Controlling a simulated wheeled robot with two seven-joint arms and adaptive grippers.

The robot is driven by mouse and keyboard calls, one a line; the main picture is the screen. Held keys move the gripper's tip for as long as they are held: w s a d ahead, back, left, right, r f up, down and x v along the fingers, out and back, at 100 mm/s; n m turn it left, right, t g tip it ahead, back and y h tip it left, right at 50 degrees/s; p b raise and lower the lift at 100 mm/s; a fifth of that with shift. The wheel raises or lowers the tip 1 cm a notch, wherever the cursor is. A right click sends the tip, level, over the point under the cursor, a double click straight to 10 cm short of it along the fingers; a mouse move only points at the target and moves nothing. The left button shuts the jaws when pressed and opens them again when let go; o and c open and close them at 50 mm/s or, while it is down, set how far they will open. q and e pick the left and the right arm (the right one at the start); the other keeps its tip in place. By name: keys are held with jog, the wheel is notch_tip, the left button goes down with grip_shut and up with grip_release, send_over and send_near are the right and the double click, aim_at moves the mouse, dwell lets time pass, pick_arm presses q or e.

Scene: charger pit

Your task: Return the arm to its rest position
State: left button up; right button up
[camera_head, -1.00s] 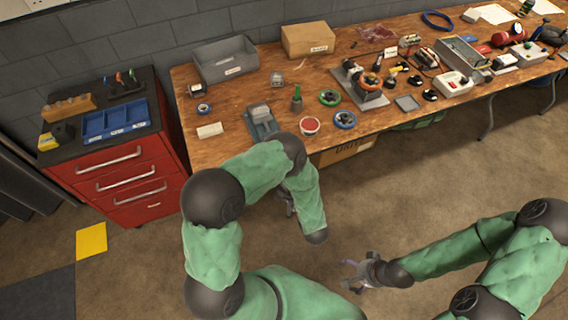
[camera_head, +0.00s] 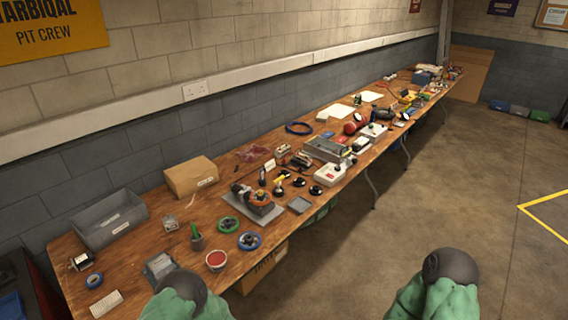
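In the head view, a green-sleeved part of my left arm (camera_head: 187,297) shows at the bottom left, in front of the workbench's near edge. A green-sleeved part of my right arm (camera_head: 440,288) shows at the bottom right, over the floor and clear of the bench. Both arms are cut off by the bottom edge of the picture. Neither gripper is in view, so what they hold cannot be seen.
The long wooden workbench (camera_head: 158,236) runs along the wall, with a grey bin (camera_head: 112,222), a cardboard box (camera_head: 191,177), a red-topped tub (camera_head: 216,260) and several tools and parts. A cardboard box (camera_head: 262,271) sits beneath. The floor (camera_head: 440,200) at right is open.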

pick_arm(q)
jog(key=s+d+f+n+g+h, duration=0.4)
jog(key=s+d+f+n+h, duration=0.1)
jog(key=d+f+h, duration=0.2)
jog(key=s+d+n+g+h, duration=0.2)
jog(key=s+g, duration=0.1)
jog(key=s, duration=0.3)
jog(key=s+d+n+g+h, duration=0.2)
jog(key=s+d+g+h, duration=0.1)
jog(key=s, duration=0.4)
jog(key=shift+s+n, duration=0.2)
jog(key=shift+n, duration=0.1)
